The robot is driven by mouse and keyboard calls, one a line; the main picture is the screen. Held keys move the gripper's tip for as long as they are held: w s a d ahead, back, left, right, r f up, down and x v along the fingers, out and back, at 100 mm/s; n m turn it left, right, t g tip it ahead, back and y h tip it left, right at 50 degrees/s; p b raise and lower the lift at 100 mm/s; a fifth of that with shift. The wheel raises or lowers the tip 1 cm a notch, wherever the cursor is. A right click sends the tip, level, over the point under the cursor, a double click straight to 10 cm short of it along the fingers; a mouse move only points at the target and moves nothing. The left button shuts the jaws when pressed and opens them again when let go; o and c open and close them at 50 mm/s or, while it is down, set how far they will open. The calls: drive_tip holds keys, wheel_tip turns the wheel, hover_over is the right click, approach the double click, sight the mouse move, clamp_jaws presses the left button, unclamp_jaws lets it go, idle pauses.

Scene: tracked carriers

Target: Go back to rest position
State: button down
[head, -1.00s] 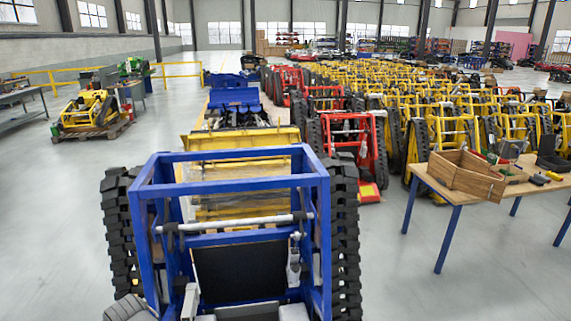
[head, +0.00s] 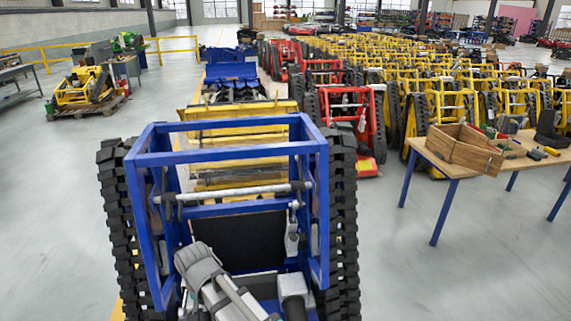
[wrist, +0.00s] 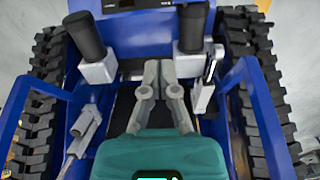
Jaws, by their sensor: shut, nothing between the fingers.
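My gripper (wrist: 160,72) shows in the wrist view, its two grey fingers together and empty. Its teal body (wrist: 160,153) fills the bottom middle. The fingers point into the cab of the blue tracked carrier (wrist: 262,118), over a dark area between two black-gripped levers (wrist: 87,35) (wrist: 194,28) on white blocks. I cannot tell whether the fingertips touch anything. In the head view the blue carrier (head: 230,158) stands close in front, with a grey part of my arm (head: 197,262) before its cab. My gripper is not clearly visible there.
A wooden table (head: 462,168) with an open wooden box (head: 458,152) and tools stands to the right. A red carrier (head: 372,132) and rows of yellow carriers (head: 455,108) stand behind. Bare floor (head: 60,210) lies open at left and between the blue carrier and the table.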

drive_tip(key=w+d+f+b, duration=0.1)
drive_tip(key=d+f+b, duration=0.1)
drive_tip(key=d, duration=1)
drive_tip(key=w+d+f+m+b, duration=0.1)
drive_tip(key=d+f+b, duration=0.1)
drive_tip(key=d, duration=1.1)
drive_tip(key=w+d+f+b, duration=0.1)
drive_tip(key=d+f, duration=0.1)
drive_tip(key=d, duration=1.1)
drive_tip(key=shift+w+d+m+b, duration=0.25)
drive_tip(key=shift+w+m+b, duration=0.05)
drive_tip(key=shift+w+b, duration=0.1)
